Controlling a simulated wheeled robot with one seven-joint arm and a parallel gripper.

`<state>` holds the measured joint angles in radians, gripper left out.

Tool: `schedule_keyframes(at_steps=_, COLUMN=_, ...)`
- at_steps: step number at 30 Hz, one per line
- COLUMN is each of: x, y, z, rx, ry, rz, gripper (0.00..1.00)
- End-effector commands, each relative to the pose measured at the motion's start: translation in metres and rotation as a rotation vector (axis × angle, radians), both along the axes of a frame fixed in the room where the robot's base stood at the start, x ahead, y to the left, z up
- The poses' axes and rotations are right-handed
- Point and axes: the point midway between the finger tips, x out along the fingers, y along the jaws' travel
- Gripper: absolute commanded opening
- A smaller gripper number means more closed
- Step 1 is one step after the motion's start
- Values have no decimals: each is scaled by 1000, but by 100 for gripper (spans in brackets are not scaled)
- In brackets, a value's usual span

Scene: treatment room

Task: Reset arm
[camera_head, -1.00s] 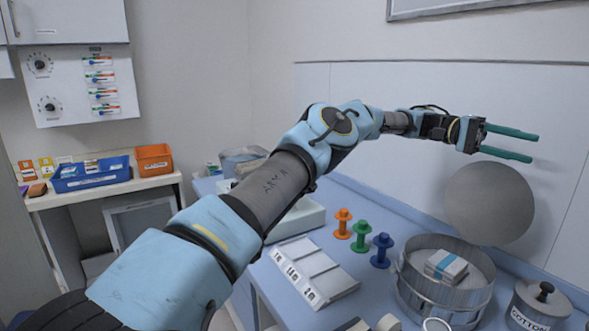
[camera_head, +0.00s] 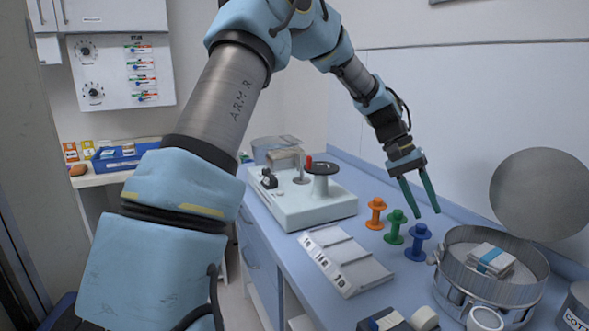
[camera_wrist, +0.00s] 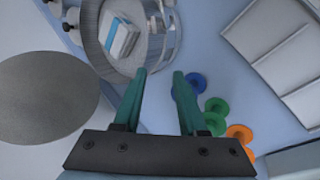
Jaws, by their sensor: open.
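My gripper (camera_head: 422,194) has two green fingers, spread open and empty, pointing down above the blue counter. In the head view it hangs over and behind the green spool (camera_head: 395,228) and the blue spool (camera_head: 417,243), apart from them. In the wrist view the open fingers (camera_wrist: 160,82) also show, with the blue spool (camera_wrist: 197,83), green spool (camera_wrist: 215,108) and orange spool (camera_wrist: 240,132) below and to the right. My arm is bent, its elbow raised at the top of the head view and partly cut off.
A round metal drum (camera_head: 450,283) holds a wrapped pack (camera_head: 492,260); its disc-shaped lid (camera_head: 545,195) stands open behind. A white sectioned tray (camera_head: 345,262) and a pale machine (camera_head: 320,207) stand to the left. The wall (camera_head: 480,110) is close behind my gripper.

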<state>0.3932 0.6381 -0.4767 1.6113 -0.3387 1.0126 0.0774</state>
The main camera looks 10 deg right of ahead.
Motion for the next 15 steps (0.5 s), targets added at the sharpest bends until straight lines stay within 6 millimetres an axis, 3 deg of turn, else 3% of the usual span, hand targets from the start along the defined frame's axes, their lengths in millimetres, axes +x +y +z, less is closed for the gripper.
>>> schedule_keyframes(at_steps=1, x=11, y=35, z=-14, rx=48, ry=-52, rz=48, gripper=41)
schedule_keyframes(at_steps=4, x=30, y=104, z=-34, rx=132, ry=-144, rz=145, gripper=41)
schedule_keyframes(at_steps=8, x=39, y=196, z=-54, rx=232, ry=-248, rz=268, gripper=41)
schedule_keyframes(at_steps=12, x=27, y=294, z=-71, rx=325, ry=-336, rz=401, gripper=41)
schedule_keyframes(at_steps=15, x=8, y=350, z=-81, rx=373, ry=-382, rz=482, gripper=41)
